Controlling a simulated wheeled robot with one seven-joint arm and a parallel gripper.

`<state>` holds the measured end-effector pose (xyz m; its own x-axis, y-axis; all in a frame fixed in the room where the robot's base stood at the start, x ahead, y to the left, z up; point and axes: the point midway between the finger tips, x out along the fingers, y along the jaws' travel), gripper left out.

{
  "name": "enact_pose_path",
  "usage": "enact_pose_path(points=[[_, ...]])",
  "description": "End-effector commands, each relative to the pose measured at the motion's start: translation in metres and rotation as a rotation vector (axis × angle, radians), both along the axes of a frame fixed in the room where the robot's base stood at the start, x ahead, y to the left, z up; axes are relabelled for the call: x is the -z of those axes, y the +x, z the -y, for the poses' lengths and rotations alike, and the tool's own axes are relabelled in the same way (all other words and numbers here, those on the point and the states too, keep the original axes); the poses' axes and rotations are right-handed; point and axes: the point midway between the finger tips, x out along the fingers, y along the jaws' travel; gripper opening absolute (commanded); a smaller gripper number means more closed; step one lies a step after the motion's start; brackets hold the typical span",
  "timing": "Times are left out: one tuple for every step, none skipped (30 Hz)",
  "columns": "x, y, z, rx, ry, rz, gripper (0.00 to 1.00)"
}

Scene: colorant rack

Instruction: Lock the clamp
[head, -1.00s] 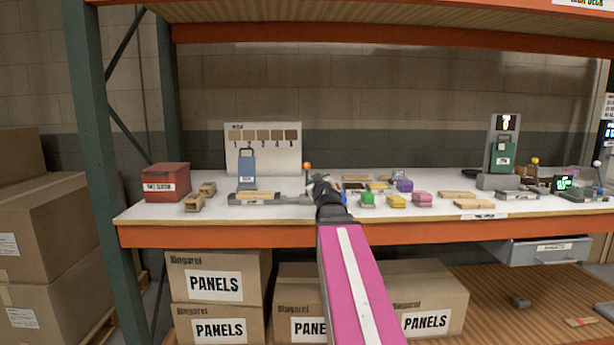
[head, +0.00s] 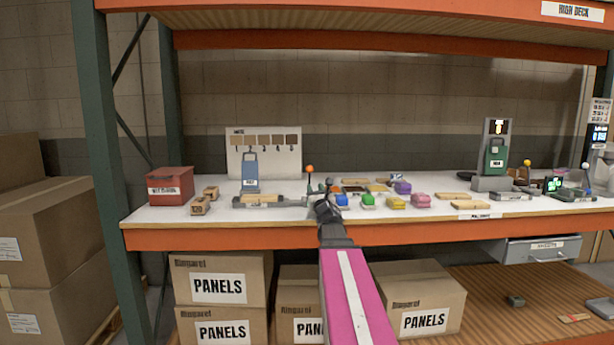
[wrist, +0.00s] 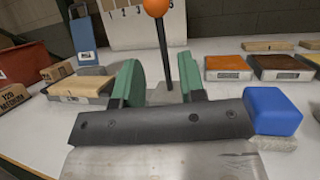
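The clamp is a low grey fixture (head: 285,202) on the white shelf, with a wooden block (head: 262,198) on its left part. Its dark lever stands upright at the right end, topped by an orange ball (head: 310,169). In the wrist view the lever (wrist: 162,45) rises just beyond the fingers, with the orange ball (wrist: 157,7) at the top edge. My gripper (head: 327,192) is just right of the lever in the head view. In the wrist view its green fingers (wrist: 158,82) are apart and empty, with the lever's foot showing between them. Contact cannot be told.
A blue block (wrist: 272,110) lies close to the right of my gripper. More coloured blocks (head: 396,202) and sample trays stand further right. A blue tagged piece (head: 250,171) stands behind the clamp. A red box (head: 170,187) and small wooden blocks are at the left.

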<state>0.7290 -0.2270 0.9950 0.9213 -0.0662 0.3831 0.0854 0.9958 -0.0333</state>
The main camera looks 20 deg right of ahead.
Motion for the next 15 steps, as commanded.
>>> enact_pose_path(points=[[-0.001,0.003,0.000,0.000,-0.001,0.000,0.37],[-0.002,0.005,0.001,0.000,0.000,0.000,0.37],[-0.003,0.008,0.001,0.000,0.001,0.000,0.37],[-0.004,0.010,0.001,0.000,0.001,0.000,0.37],[-0.005,0.014,0.002,0.000,0.002,0.000,0.37],[-0.007,0.018,0.002,0.000,0.002,0.000,0.37],[-0.009,0.022,0.003,0.000,0.003,0.000,0.37],[-0.011,0.026,0.003,0.000,0.003,0.000,0.37],[-0.013,0.032,0.004,0.000,0.004,0.000,0.37],[-0.015,0.037,0.004,0.000,0.004,0.000,0.37],[-0.017,0.042,0.004,0.000,0.004,0.000,0.37],[-0.020,0.049,0.005,-0.001,0.005,0.001,0.37],[-0.022,0.054,0.005,-0.001,0.005,0.001,0.37],[-0.024,0.059,0.005,-0.001,0.005,0.001,0.37],[-0.026,0.066,0.006,-0.001,0.005,0.000,0.37]])
